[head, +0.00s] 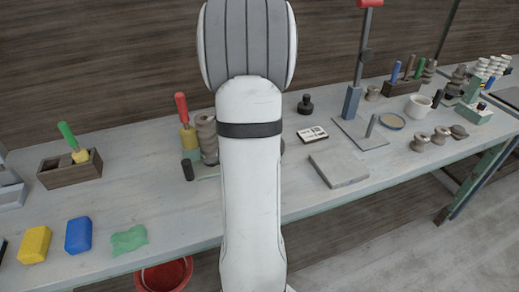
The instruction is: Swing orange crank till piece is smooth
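My white arm stands upright through the middle of the head view, and my gripper is outside the frame. I see no clearly orange crank. A grey, ridged piece (207,133) stands on the bench just left of my arm, partly hidden by it. A tool with a red handle (181,106) and a yellow lower part stands beside it. At the right, a tall lever stand (352,102) carries a red grip (370,3) at the top edge. Which piece the task means, I cannot tell.
The long grey bench (85,210) holds a yellow block (34,244), a blue block (78,235), a green cloth (129,239) and a wooden box (70,172). A grey slab (338,168) lies right of my arm. A red bucket (165,275) is below the front edge.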

